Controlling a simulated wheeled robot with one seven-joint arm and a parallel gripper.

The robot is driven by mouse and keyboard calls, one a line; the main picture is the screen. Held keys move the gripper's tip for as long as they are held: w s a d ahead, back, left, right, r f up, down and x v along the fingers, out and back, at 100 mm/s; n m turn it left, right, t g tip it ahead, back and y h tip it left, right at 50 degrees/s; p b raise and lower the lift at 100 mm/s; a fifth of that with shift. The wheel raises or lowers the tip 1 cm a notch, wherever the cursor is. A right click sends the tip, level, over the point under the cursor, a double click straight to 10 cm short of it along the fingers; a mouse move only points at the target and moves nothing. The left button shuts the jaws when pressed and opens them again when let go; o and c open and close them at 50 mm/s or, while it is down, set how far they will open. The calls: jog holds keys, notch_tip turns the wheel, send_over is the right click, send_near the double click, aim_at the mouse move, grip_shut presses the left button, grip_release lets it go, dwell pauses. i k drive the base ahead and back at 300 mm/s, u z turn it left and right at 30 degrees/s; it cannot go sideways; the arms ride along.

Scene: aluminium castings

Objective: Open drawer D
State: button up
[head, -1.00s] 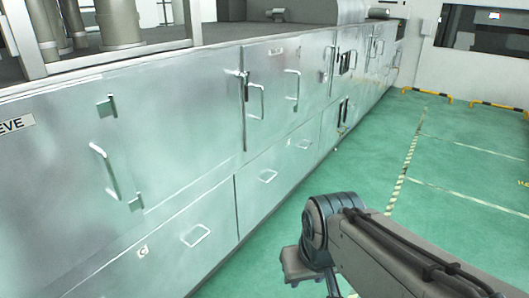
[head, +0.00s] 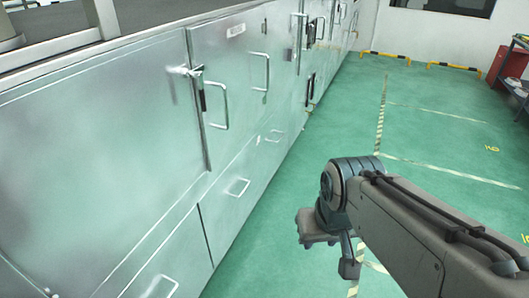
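A row of metal drawers runs along the lower front of the steel cabinet. The drawer front past the seam, with a bar handle (head: 237,187), looks flush and shut. I cannot read a letter D on any drawer. A nearer drawer handle (head: 160,288) is cut by the bottom edge, and a farther low handle (head: 273,137) is beside a small unreadable label. The end of my arm hangs over the floor, right of the cabinet and apart from the handles. My gripper (head: 335,252) seems to be below the end joint, partly hidden; its fingers cannot be made out clearly.
Upper cabinet doors carry vertical handles (head: 218,108) and a protruding latch (head: 192,75). The green floor (head: 300,180) between cabinet and arm is clear. Yellow-black low barriers (head: 385,56) stand at the far wall. A red cabinet (head: 508,68) and a shelf are far right.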

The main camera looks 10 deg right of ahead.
aim_at(224, 208)
jog(key=z, duration=0.9)
jog(key=i, duration=2.8)
jog(key=u, duration=1.2)
jog(key=i, duration=0.55)
jog(key=u, duration=0.5)
